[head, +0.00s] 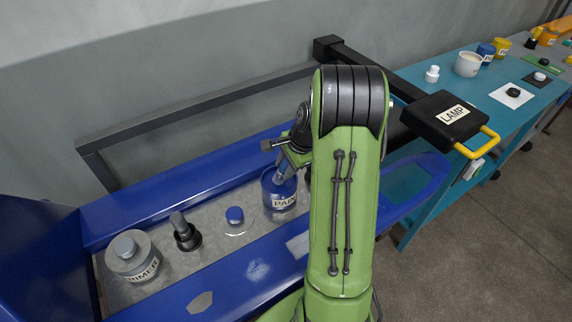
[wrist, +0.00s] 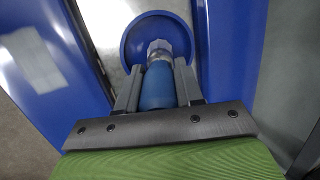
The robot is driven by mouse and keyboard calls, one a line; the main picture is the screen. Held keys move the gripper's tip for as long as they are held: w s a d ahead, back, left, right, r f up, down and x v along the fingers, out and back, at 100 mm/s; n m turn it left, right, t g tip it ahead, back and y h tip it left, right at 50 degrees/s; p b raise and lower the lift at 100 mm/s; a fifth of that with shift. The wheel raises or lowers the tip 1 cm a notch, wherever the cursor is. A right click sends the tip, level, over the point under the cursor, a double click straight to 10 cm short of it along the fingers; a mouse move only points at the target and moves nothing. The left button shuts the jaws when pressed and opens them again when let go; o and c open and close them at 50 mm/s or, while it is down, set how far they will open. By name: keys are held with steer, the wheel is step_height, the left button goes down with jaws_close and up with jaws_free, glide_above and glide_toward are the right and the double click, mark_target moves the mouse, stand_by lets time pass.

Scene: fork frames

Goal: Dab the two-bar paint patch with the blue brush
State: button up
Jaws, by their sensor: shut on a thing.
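My gripper (wrist: 158,92) is shut on the blue brush (wrist: 157,86), around its blue handle. The brush's pale metal collar points into the round blue mouth of the paint pot (wrist: 133,50); its bristles are hidden. In the head view my gripper (head: 281,166) is over the blue paint pot (head: 279,199), partly behind my green arm. Pale patches lie on the near blue beam: a hexagon (head: 199,302), a blotch (head: 257,269) and a rectangle (head: 298,245) partly hidden by my arm. A pale patch (wrist: 37,62) shows in the wrist view. I cannot make out two bars on any.
A primer can (head: 132,258), a grey-handled item in a black holder (head: 185,233) and a small blue-topped item (head: 235,216) stand in the grey tray between the blue beams. The teal table (head: 415,208) holds several items.

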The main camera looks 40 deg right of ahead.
steer(key=shift+r+p, duration=2.95)
steer(key=shift+r, duration=0.6)
steer(key=shift+f, duration=0.1)
steer(key=shift+f, duration=0.1)
